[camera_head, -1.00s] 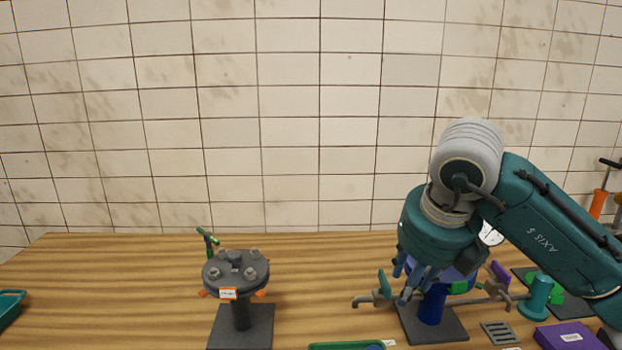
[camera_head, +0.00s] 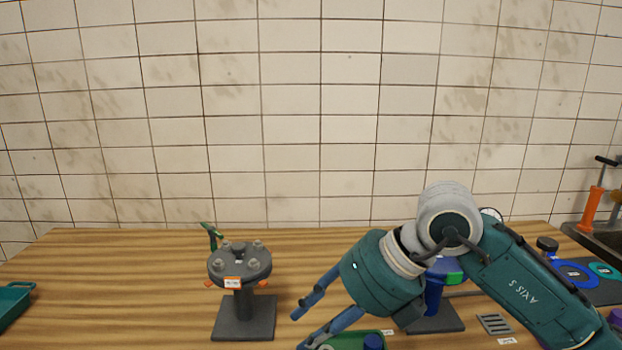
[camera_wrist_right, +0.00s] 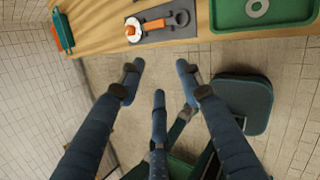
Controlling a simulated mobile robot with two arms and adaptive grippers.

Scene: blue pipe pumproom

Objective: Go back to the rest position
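My right gripper (camera_head: 298,331) reaches left over the front of the table in the head view, fingers pointing down and left. In the right wrist view the gripper (camera_wrist_right: 158,87) has its blue fingers spread apart, with nothing between them and floor tiles beyond. It is open and empty. The right arm crosses in front of a blue valve stand (camera_head: 434,298) and hides part of it. My left gripper is not in view.
A dark flange stand (camera_head: 240,265) stands left of the gripper. A green tray (camera_head: 345,343) lies at the front edge, close to the fingers. A teal tray (camera_head: 12,308) sits at far left. Orange-handled tools (camera_head: 594,205) stand at far right. The table's back left is clear.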

